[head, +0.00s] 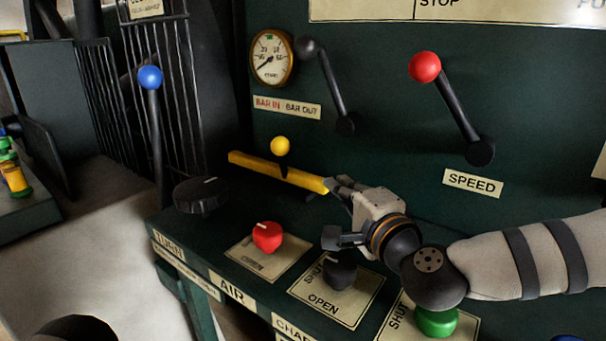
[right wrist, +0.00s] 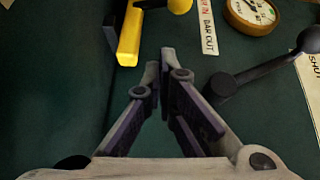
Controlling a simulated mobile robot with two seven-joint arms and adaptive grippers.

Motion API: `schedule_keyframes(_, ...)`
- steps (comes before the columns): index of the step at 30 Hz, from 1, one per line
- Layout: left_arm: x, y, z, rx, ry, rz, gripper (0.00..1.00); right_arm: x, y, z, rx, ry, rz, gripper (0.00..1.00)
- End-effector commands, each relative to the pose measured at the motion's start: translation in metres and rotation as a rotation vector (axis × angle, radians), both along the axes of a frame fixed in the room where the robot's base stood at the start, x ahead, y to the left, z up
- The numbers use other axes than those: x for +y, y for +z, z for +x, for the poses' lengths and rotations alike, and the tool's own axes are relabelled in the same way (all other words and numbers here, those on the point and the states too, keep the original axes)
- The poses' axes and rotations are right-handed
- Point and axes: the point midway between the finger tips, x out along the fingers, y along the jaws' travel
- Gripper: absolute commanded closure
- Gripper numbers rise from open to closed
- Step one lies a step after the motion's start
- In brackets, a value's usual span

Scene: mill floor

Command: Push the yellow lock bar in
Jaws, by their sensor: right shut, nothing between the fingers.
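The yellow lock bar (head: 262,167) lies along the dark green panel, with a yellow ball knob (head: 280,146) standing up near its middle. In the right wrist view the bar's end (right wrist: 129,42) is at the upper left, slightly ahead of the fingertips. My right gripper (head: 334,185) is at the bar's right end in the head view. Its fingers are shut and empty, and their tips come together in the right wrist view (right wrist: 160,68). I cannot tell whether the tips touch the bar. My left gripper is not in view.
A BAR IN / BAR OUT label (head: 287,107) and a gauge (head: 272,57) are above the bar. A red knob (head: 267,236), a black knob (head: 340,270) and a green knob (head: 436,321) sit below. Red-ball (head: 425,67) and blue-ball (head: 150,77) levers flank the bar.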

Motion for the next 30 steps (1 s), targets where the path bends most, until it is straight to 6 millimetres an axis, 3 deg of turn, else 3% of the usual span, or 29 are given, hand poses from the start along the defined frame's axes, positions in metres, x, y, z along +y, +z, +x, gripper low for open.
schedule_keyframes(11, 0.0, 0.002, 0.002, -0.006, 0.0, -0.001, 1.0, 0.003, 0.004, 0.007, -0.003, 0.0, -0.003, 1.0)
schedule_keyframes(24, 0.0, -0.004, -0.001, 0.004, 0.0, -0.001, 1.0, 0.034, -0.001, 0.093, -0.002, -0.001, -0.003, 1.0)
schedule_keyframes(30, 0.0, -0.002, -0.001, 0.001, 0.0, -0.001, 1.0, 0.062, 0.0, 0.106, -0.002, 0.002, -0.002, 1.0)
